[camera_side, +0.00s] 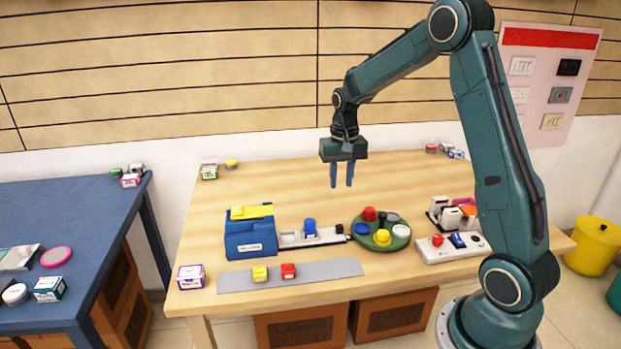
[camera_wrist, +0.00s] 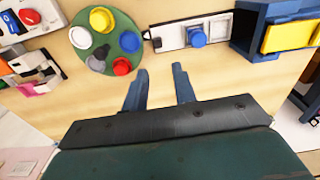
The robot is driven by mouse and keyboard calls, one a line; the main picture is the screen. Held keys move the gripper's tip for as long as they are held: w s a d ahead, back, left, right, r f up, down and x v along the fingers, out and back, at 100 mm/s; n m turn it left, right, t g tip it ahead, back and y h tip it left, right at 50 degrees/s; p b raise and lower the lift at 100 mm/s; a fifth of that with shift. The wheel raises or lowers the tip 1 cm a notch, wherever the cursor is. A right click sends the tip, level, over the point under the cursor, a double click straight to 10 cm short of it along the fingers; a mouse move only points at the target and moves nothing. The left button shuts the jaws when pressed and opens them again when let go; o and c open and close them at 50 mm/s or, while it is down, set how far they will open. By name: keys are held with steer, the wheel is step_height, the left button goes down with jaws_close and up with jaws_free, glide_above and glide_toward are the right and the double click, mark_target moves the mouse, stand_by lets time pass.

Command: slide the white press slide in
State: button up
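No part is labelled as the press slide, so I cannot tell for certain which one it is. A flat white slide unit with a blue knob (camera_side: 310,227) lies between the blue box and the green disc; its white plate (camera_wrist: 178,37) shows at the top of the wrist view. A second fixture (camera_side: 452,213) at the right has white blocks with magenta and orange parts; it also shows at the left of the wrist view (camera_wrist: 28,66). My gripper (camera_side: 341,184) hangs above the table behind these things, its fingers (camera_wrist: 160,70) apart and empty, touching nothing.
A blue box (camera_side: 250,238) with a yellow top stands left of the slide unit. A green disc (camera_side: 368,240) with coloured knobs lies right of it. A white button panel (camera_side: 450,252) and a grey strip (camera_side: 330,272) lie nearer the front. The table's back middle is clear.

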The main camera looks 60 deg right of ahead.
mark_target(340, 226)
steer(key=shift+w+d+f, duration=0.2)
steer(key=shift+d+f, duration=0.4)
steer(key=shift+f, duration=0.25)
steer(key=shift+f, duration=0.15)
step_height(340, 226, down, 14)
steer(key=shift+r, duration=0.25)
jaws_close()
